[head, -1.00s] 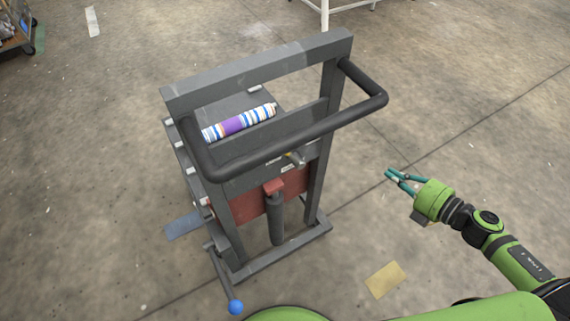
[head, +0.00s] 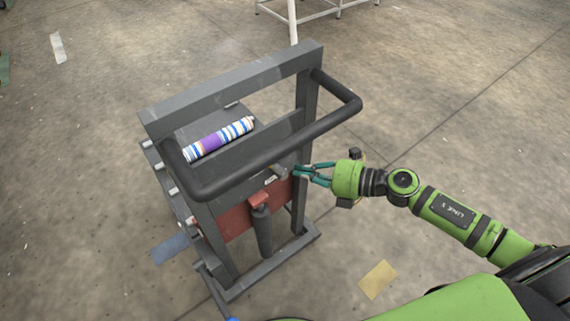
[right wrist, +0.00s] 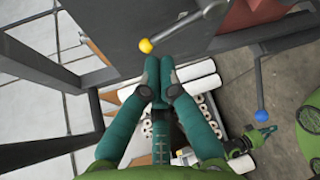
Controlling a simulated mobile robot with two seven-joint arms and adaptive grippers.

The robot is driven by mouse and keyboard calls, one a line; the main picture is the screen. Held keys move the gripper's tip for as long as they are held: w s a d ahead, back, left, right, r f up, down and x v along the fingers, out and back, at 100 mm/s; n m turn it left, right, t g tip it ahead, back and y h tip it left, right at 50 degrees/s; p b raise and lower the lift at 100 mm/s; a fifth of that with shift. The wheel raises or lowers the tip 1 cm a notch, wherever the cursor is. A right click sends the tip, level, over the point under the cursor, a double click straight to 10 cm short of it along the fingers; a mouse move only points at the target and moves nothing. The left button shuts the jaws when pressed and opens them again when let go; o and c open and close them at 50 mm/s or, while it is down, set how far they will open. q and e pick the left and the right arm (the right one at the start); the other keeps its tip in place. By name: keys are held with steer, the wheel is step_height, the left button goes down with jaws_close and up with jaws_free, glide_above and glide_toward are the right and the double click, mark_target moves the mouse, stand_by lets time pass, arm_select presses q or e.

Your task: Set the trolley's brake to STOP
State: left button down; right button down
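The grey trolley (head: 240,72) stands upright on the floor in the head view. A short lever with a yellow knob (right wrist: 146,46) shows in the right wrist view, on the trolley's dark panel (right wrist: 120,20). Another lever with a blue knob (right wrist: 262,116) hangs to its right. My right gripper (head: 298,171) is beside the trolley's right post, below the push handle (head: 290,140). In the right wrist view its fingertips (right wrist: 159,62) are together, just below the yellow knob and apart from it. My left gripper (right wrist: 264,136) seems to show small at lower right there. I cannot read any STOP mark.
A striped roll (head: 218,139) lies on the trolley. A yellow sheet (head: 378,279) and a blue plate (head: 170,248) are on the floor. A white-legged table (head: 293,22) stands behind. Floor to the right is clear.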

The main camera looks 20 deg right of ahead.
mark_target(274, 167)
steer(key=p+x, duration=0.1)
steer(key=x, duration=0.3)
steer(key=shift+w+a+r, duration=0.1)
steer(key=shift+w+a+f, duration=0.2)
steer(key=shift+w+a, duration=0.05)
steer(key=shift+a, duration=0.1)
